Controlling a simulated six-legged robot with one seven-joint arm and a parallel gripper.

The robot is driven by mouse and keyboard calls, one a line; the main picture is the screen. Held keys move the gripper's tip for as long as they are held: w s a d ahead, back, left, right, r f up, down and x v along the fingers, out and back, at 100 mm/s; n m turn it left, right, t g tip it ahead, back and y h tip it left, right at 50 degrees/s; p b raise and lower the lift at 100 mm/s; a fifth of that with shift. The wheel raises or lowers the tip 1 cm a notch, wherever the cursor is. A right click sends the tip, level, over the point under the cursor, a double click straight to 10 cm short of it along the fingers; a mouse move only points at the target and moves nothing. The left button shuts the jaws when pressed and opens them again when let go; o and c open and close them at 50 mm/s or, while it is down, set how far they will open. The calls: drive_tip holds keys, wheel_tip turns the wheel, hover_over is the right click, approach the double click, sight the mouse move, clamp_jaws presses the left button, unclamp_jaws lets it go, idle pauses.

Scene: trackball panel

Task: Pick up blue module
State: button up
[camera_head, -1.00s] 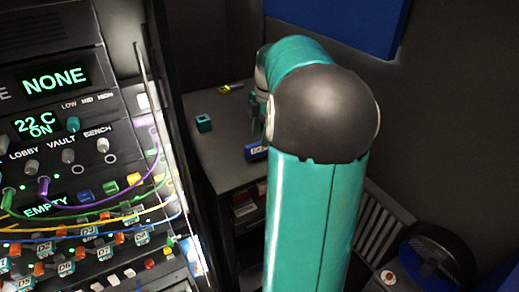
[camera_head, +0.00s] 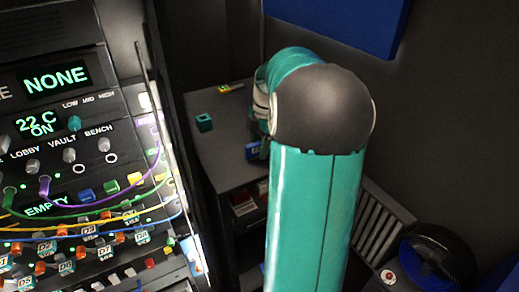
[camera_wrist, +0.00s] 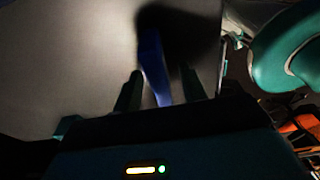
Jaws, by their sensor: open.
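The blue module (camera_head: 252,151) lies near the front edge of the dark table, partly hidden behind my arm in the head view. In the wrist view the blue module (camera_wrist: 154,65) is a narrow blue bar lying on the tabletop, with its near end between my fingers. My gripper (camera_wrist: 147,92) is open, with one dark teal finger on each side of the bar. I cannot tell whether either finger touches it. In the head view my gripper is mostly hidden behind my arm.
The dark table (camera_head: 222,155) also holds a small teal cube (camera_head: 204,122) and a small yellow-and-red item (camera_head: 229,88) at the back. A control panel (camera_head: 80,150) with cables stands at the left. A round black fan (camera_head: 435,262) is at the lower right.

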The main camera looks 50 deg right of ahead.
drive_tip(key=shift+c, duration=0.2)
clamp_jaws()
idle(0.3)
